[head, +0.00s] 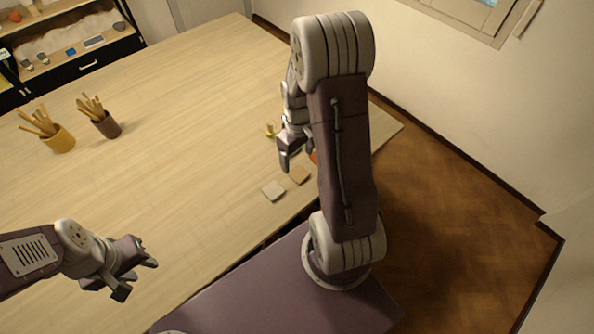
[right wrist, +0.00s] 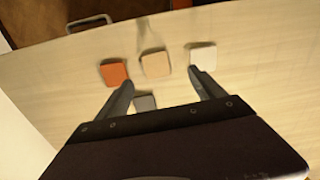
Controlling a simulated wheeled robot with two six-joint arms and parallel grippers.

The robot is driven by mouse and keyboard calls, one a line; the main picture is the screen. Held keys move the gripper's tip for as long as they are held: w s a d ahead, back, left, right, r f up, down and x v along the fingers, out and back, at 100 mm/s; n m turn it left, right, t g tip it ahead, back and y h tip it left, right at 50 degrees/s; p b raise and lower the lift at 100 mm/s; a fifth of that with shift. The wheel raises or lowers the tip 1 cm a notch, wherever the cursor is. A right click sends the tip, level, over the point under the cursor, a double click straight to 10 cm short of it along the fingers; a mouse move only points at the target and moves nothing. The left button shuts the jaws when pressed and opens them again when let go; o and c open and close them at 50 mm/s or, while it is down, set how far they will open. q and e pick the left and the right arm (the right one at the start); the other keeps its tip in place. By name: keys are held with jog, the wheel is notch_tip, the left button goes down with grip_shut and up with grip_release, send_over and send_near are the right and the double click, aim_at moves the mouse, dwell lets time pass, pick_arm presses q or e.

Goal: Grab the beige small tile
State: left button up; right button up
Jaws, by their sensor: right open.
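The beige small tile (head: 300,175) lies flat on the table near its front edge. In the right wrist view the beige tile (right wrist: 155,63) lies between an orange tile (right wrist: 114,74) and an off-white tile (right wrist: 204,57). My right gripper (head: 297,160) is open and empty, just above these tiles. In the right wrist view its fingertips (right wrist: 160,80) point toward the beige tile, which lies just beyond them. My left gripper (head: 138,279) is open and empty over the table at the lower left, far from the tiles.
A dark grey tile (right wrist: 145,102) shows between my right fingers. The off-white tile (head: 273,190) lies left of the beige one. A small yellow object (head: 270,130) stands behind. A yellow cup (head: 58,139) and a brown cup (head: 106,125) hold sticks. The table's middle is clear.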

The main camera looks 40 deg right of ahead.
send_over(299, 173)
notch_tip(299, 173, down, 4)
jog(key=shift+f+p, duration=0.25)
jog(key=shift+p, duration=0.05)
jog(key=shift+a, duration=0.1)
notch_tip(299, 173, down, 5)
jog(key=shift+r+p, duration=0.1)
jog(key=shift+p, duration=0.55)
jog(key=shift+s+a, duration=0.1)
jog(key=c, duration=1.5)
pick_arm(q)
jog(key=shift+w+d+r, duration=0.15)
jog(key=shift+d+r, duration=0.05)
jog(key=shift+r, duration=0.3)
jog(key=shift+w+d+r, duration=0.1)
jog(key=shift+d+r, duration=0.1)
jog(key=shift+r, duration=0.25)
